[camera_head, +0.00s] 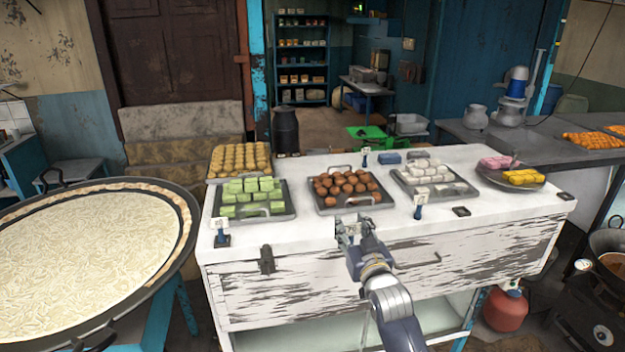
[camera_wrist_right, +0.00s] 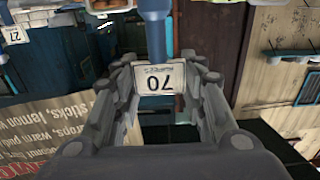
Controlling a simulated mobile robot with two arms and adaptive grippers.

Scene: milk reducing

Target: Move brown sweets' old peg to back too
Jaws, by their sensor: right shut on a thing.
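Brown round sweets (camera_head: 347,185) lie on a dark metal tray (camera_head: 326,208) on the white counter. My right gripper (camera_head: 351,229) is at the counter's front edge, just in front of this tray. It is shut on a peg with a white price tag, which shows in the right wrist view as a blue stem and a tag (camera_wrist_right: 160,80) reading 70, upside down there, between the fingers. In the head view the gripper mostly hides the held peg. Another blue peg with a tag (camera_head: 366,156) stands at the back, behind the brown sweets. My left gripper is not in view.
Pegs also stand in front of the green sweets (camera_head: 221,232) and the white sweets (camera_head: 420,206). A small blue block (camera_head: 390,157) lies beside the back peg. Bare counter top (camera_head: 300,235) shows in front of the trays. A large pan (camera_head: 80,235) stands at left.

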